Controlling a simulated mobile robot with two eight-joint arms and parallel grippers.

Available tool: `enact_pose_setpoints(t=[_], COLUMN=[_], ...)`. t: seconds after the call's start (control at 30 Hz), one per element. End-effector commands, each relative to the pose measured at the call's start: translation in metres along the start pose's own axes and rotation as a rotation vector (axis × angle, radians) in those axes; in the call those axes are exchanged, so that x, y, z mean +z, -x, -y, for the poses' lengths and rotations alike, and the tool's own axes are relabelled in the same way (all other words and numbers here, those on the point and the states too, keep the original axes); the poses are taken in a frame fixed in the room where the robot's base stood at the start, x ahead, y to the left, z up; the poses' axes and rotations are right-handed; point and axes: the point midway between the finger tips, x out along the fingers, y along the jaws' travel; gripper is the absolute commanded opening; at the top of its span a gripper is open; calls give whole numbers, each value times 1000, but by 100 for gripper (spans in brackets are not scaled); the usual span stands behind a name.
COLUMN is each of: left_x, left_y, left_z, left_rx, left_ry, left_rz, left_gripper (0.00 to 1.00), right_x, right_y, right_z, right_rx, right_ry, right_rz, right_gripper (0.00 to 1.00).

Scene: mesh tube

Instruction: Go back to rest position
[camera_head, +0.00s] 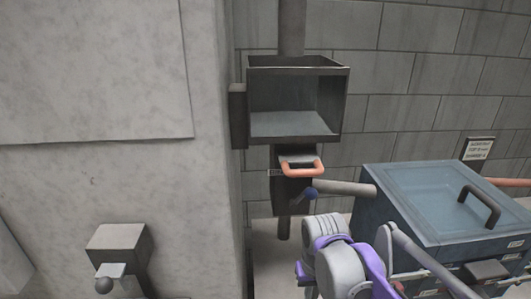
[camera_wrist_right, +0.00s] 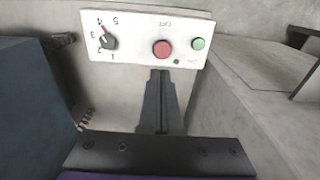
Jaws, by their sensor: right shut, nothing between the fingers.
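My right gripper (camera_wrist_right: 160,76) shows in the right wrist view. Its dark fingers are together and hold nothing. The fingertips overlap the lower edge of a white control panel in the picture; I cannot tell whether they touch it. In the head view my grey and purple right arm (camera_head: 345,262) comes in at the lower right, and its fingers cannot be made out there. My left gripper is in neither view.
The white panel (camera_wrist_right: 120,50) has a dial (camera_wrist_right: 107,41), a red button (camera_wrist_right: 161,48) and a green button (camera_wrist_right: 198,43). An open metal box (camera_head: 298,132) with an orange handle (camera_head: 303,171) below it stands by the wall. A blue-grey cabinet (camera_head: 420,190) stands right, close to my arm.

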Motion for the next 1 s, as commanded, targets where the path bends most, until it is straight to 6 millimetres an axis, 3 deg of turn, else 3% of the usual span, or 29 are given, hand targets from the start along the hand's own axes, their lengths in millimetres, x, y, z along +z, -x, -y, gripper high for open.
enact_pose_setpoints(t=[0.17,0.3,0.5,0.67,1.0], left_x=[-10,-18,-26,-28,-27], left_y=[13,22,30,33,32], left_z=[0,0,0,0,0], left_rx=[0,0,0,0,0], left_ry=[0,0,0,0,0], left_rz=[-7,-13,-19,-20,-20], left_gripper=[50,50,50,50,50], right_x=[50,91,132,145,146], right_y=[1,-10,-31,-41,-42], right_z=[-21,-35,-46,-50,-50], right_rx=[-7,-5,5,10,10], right_ry=[-13,-22,-28,-30,-30], right_rz=[-132,-253,-382,-425,-430], right_gripper=[0,0,0,0,0])
